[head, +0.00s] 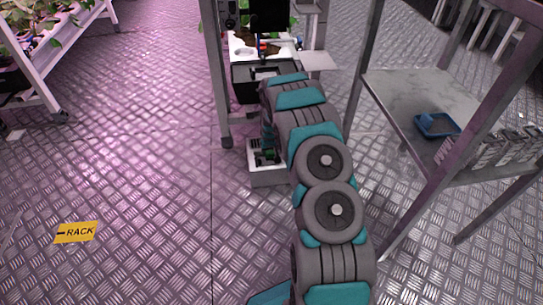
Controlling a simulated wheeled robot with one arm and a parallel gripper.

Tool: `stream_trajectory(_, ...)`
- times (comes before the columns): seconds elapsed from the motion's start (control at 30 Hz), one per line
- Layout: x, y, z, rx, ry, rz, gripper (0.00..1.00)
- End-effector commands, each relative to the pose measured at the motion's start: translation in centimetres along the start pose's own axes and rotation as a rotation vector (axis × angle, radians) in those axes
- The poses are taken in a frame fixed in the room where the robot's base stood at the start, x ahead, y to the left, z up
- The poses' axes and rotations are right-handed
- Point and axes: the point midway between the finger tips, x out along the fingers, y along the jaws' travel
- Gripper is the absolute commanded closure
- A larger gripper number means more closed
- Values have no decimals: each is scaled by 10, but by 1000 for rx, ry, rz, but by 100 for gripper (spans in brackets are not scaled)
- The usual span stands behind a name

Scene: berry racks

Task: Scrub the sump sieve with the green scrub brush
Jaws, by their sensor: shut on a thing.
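My arm reaches forward from the bottom of the head view and bends down at its far end. My gripper (267,143) is small and mostly hidden beside my arm links, pointing down over a white open box (268,178). It is shut on a small green thing, which looks like the green scrub brush (268,155), inside or just above the box opening. I cannot tell whether the brush touches anything. I cannot make out the sump sieve; the box interior is dark and partly covered by my arm.
A black bin (243,88) and white trays stand behind, within a grey metal frame (213,75). At right a metal shelf (395,92) holds a blue tray (437,125). A plant rack (55,45) stands at upper left. The floor left is clear around a yellow RACK sign (77,232).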

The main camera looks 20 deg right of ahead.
Motion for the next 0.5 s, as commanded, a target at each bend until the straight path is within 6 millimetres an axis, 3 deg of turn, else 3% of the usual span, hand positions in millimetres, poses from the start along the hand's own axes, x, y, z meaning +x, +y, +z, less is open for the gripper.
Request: stream_trajectory(0.5, -44, -3, -16, -3, -2, -2, 98)
